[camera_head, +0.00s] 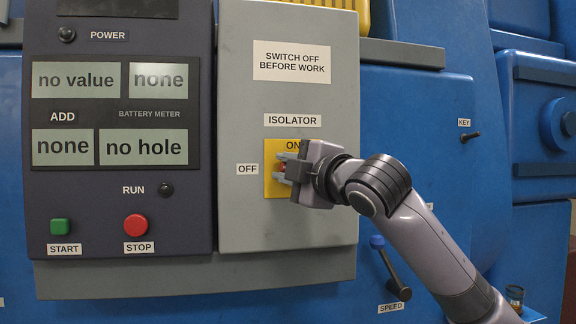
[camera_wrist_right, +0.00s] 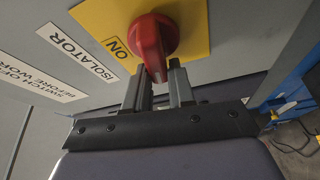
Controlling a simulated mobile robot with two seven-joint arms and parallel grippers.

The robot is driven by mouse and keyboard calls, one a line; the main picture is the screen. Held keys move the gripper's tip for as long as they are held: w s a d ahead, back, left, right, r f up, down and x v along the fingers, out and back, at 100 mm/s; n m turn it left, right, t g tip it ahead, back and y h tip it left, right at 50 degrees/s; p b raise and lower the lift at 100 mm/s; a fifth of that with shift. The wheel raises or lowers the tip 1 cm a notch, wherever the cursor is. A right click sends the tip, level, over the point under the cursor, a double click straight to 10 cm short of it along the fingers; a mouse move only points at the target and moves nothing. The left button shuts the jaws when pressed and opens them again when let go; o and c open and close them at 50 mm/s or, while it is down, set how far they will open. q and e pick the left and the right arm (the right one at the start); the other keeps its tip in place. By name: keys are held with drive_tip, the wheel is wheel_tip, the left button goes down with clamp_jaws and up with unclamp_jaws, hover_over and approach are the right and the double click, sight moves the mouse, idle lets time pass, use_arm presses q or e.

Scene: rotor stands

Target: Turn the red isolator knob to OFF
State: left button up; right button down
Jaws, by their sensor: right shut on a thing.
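The red isolator knob (camera_wrist_right: 152,42) sits on a yellow plate (camera_wrist_right: 100,18) on the grey isolator panel. In the head view only a small red part of the knob shows behind my gripper. My right gripper (camera_head: 285,169) reaches the plate from the right. In the wrist view its two fingers (camera_wrist_right: 160,82) are on either side of the knob's grip, shut on it. An ON label (camera_head: 293,146) is at the plate's top, and an OFF label (camera_head: 247,169) is left of the plate. The knob's exact pointing direction is hard to tell. My left gripper is not in view.
Left of the isolator panel is a dark control panel with displays, a green START button (camera_head: 60,227) and a red STOP button (camera_head: 136,225). To the right are a key (camera_head: 470,136) and a blue-knobbed SPEED lever (camera_head: 390,262) near my right arm.

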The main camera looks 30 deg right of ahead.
drive_tip(key=shift+f+n+g, duration=0.3)
drive_tip(key=shift+n+g, duration=0.1)
drive_tip(key=shift+n, duration=0.6)
drive_tip(key=c, duration=1)
unclamp_jaws()
drive_tip(key=shift+c, duration=0.2)
drive_tip(key=s+d+b, duration=0.1)
drive_tip(key=s, duration=0.6)
drive_tip(key=shift+b, duration=0.4)
